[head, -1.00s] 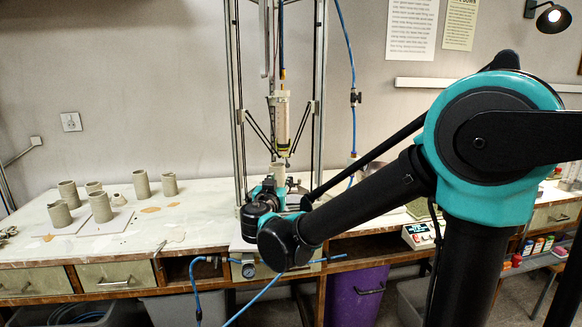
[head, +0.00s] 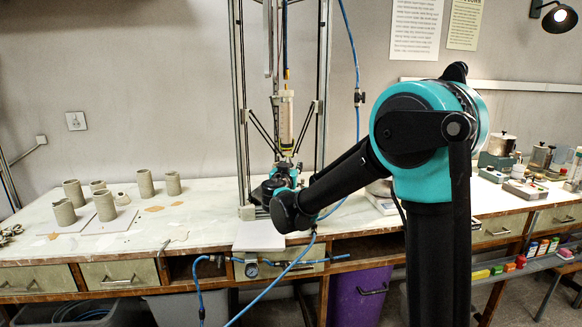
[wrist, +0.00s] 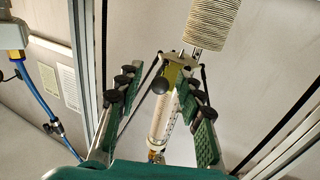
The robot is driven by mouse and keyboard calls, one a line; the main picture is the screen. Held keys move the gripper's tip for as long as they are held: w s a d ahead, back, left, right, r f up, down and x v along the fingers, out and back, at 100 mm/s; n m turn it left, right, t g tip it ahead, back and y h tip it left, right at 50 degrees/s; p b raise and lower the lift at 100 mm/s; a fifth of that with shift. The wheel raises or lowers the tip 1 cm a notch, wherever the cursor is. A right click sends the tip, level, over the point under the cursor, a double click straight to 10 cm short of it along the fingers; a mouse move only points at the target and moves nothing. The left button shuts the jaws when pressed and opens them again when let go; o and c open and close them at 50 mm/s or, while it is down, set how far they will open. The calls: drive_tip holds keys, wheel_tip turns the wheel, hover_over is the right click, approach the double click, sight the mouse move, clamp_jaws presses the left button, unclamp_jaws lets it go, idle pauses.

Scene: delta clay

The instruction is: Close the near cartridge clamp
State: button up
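The upright clay cartridge (head: 285,120) hangs between the printer's metal posts. In the wrist view the cartridge (wrist: 160,122) lies beyond my fingers, and a yellow-green fitting (wrist: 171,72) with a black knob (wrist: 161,86) is at its nozzle end. This fitting may be the near clamp; I cannot tell whether it is open or closed. My gripper (head: 282,176) is below the cartridge's lower end in the head view. In the wrist view its green-padded fingers (wrist: 162,98) are spread wide on both sides of the knob, with no visible contact.
A ridged clay cylinder (wrist: 211,24) is close by the nozzle end. Printer posts (wrist: 82,65) stand on both sides of my fingers. A white plate (head: 259,236) lies at the bench's front edge. Several clay cups (head: 104,206) stand at left. A blue hose (head: 270,284) runs in front.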

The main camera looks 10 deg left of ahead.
drive_tip(key=shift+c, duration=0.2)
clamp_jaws()
